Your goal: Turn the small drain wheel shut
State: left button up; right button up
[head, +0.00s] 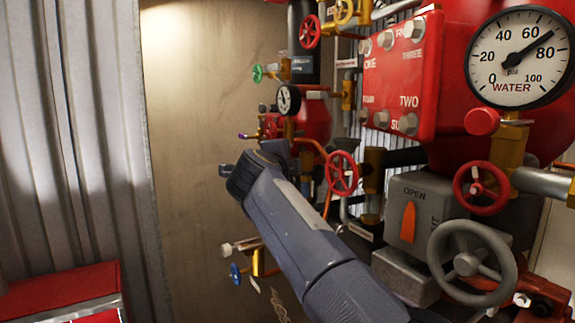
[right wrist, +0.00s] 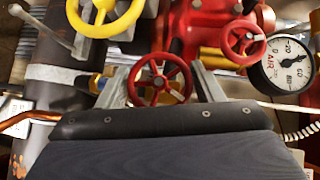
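No wheel in view carries a readable drain label. In the right wrist view a small red handwheel (right wrist: 160,82) shows between the two grey fingers of my right gripper (right wrist: 157,74). The fingers are apart, one on each side of the wheel; I cannot tell whether they touch it. In the head view my right gripper (head: 252,172) is at the end of the grey arm, in front of the pipework, with its fingertips mostly hidden. A small blue wheel (head: 236,273) sits low, left of the arm. My left gripper is not in view.
Red wheels (head: 341,173) (head: 481,187), a large grey wheel (head: 471,262) and an OPEN-marked box (head: 420,215) crowd the right. The right wrist view shows a yellow wheel (right wrist: 104,16), another red wheel (right wrist: 244,43) and an air gauge (right wrist: 287,65).

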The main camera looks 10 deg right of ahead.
jog(key=c, duration=0.6)
jog(key=shift+o, duration=0.2)
jog(key=shift+d, duration=0.1)
jog(key=shift+f, duration=0.15)
jog(key=m+t+b, duration=0.2)
jog(key=b, duration=0.1)
jog(key=shift+f+h, duration=0.3)
jog(key=shift+f, duration=0.1)
jog(key=shift+r+b, duration=0.15)
jog(key=shift+b, duration=0.45)
jog(key=shift+r+m+t+h, duration=0.3)
jog(key=shift+m+h, duration=0.1)
jog(key=shift+m, duration=0.1)
